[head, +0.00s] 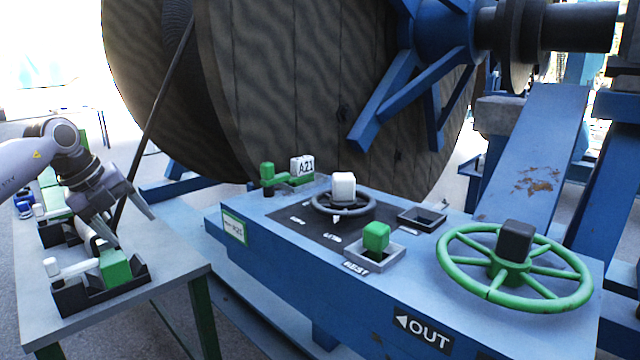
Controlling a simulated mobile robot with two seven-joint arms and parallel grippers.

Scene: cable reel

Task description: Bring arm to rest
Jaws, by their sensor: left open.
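My left gripper (128,222) comes in from the left and hangs above the side table. Its fingers are apart, with nothing seen between them, close above a dark holder (100,290) that has a green block (114,267) and a white-ended handle (52,266). On the blue console, a green block (376,236) stands in a grey square socket (374,258) beside the label REST (356,268). A green lever piece (290,181) with a white block marked A21 (302,167) sits at the console's back left. My right gripper is not in view.
A small dark wheel with a white knob (343,186) and an empty square socket (421,218) are on the console. A green handwheel (513,266) stands at the right. The big cable reel (300,90) rises behind. More holders line the side table (170,256).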

